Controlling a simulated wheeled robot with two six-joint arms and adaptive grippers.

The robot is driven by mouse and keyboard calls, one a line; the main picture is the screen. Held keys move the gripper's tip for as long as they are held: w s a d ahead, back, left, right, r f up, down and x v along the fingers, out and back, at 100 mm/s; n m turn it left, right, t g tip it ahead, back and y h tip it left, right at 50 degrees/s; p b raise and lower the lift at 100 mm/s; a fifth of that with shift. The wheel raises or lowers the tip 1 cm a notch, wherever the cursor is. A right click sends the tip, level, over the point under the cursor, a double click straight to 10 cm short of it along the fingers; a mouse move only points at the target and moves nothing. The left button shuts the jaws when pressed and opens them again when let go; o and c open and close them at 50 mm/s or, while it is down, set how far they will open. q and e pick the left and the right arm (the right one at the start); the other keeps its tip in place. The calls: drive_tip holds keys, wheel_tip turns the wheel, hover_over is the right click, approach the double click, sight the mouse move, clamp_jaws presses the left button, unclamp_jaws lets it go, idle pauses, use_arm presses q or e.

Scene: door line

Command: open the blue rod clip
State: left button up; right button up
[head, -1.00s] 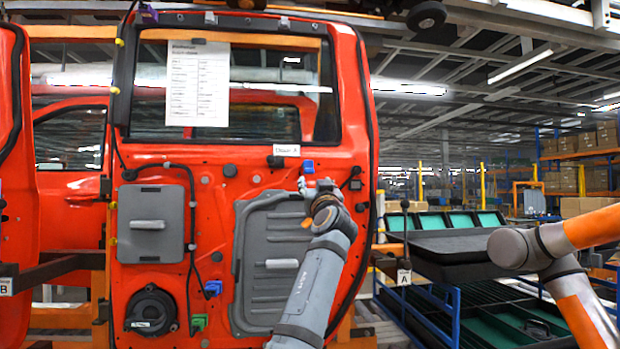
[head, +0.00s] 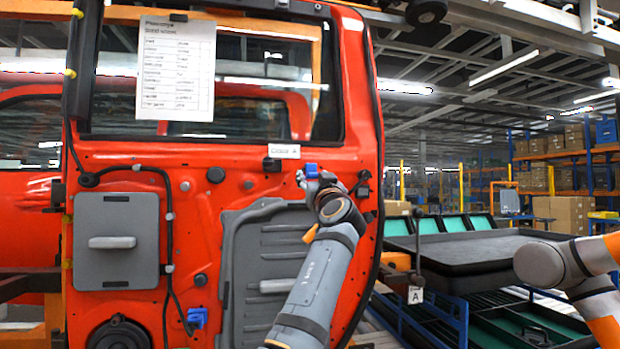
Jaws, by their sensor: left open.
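The blue rod clip (head: 311,169) is a small block on the red door panel (head: 235,240), below the label and near the door's right side. My left gripper (head: 309,180) is at the clip, just below it in the picture. Its jaws are open, and the clip shows above the fingertips. Whether the fingers touch the clip, and whether its latch is open, I cannot tell at this size. My right arm shows at the right edge, but its gripper is out of view.
A grey handled cover (head: 116,242) and a black cable are on the door's left. A blue connector (head: 197,317) sits lower down. A larger grey panel (head: 240,285) is partly behind my left arm. A black-topped cart (head: 465,250) stands to the right.

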use_arm(q)
drive_tip(key=shift+s+d, duration=0.1)
drive_tip(key=shift+r, duration=0.1)
drive_tip(key=shift+c, duration=0.8)
clamp_jaws()
drive_tip(key=shift+s+r, duration=0.15)
drive_tip(key=shift+r, duration=0.15)
drive_tip(key=shift+s+r+g, duration=0.1)
drive_tip(key=shift+g, duration=0.5)
drive_tip(key=shift+h, duration=0.3)
use_arm(e)
drive_tip(key=shift+a+r, duration=0.1)
drive_tip(key=shift+a, duration=0.05)
